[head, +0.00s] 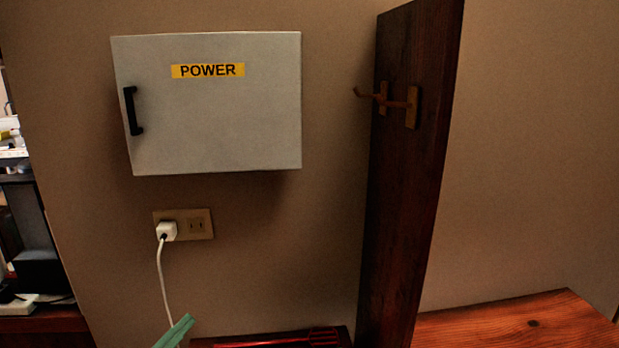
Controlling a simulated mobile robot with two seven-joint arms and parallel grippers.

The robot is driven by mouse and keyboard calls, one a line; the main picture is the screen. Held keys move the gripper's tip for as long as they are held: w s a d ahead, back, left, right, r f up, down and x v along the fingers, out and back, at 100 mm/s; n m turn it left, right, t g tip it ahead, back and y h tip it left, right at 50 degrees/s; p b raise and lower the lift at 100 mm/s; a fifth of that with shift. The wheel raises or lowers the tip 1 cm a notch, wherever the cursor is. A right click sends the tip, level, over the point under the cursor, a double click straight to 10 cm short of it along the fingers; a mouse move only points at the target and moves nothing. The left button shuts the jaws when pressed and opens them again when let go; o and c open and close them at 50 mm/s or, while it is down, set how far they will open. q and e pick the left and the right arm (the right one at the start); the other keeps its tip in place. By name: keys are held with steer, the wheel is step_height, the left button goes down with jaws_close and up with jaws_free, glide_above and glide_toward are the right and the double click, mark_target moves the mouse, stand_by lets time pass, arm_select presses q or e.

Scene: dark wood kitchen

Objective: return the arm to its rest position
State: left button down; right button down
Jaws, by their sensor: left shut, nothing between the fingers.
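I see no part of my arms or grippers that I can make out for sure in the head view. A flat teal strip (175,332) pokes up from the bottom edge, left of the middle. It slants up to the right, and its lower part is cut off by the frame. I cannot tell what it belongs to.
A closed grey power box (215,115) hangs on the wall above an outlet (195,224) with a white plug and cord. A dark upright board (410,200) bears a hook (390,102). A red utensil (320,338) lies at the bottom; a wooden surface (520,325) is right.

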arm_select(q)
steer(key=s+d+f+n+g+y, duration=0.15)
steer(key=s+f+n+y, duration=0.25)
steer(key=f, duration=0.4)
steer(key=s+d+f+n+y, duration=0.2)
steer(key=s+f+n+y, duration=0.25)
steer(key=f, duration=0.35)
steer(key=s+d+f+n+g+y, duration=0.1)
steer(key=s+d+f+n+g, duration=0.1)
steer(key=s+f, duration=0.3)
steer(key=s+d+f+n+g+y, duration=0.1)
steer(key=s+f+g, duration=0.4)
steer(key=s, duration=0.6)
steer(key=shift+d+f+n, duration=0.55)
steer(key=shift+d+f, duration=0.25)
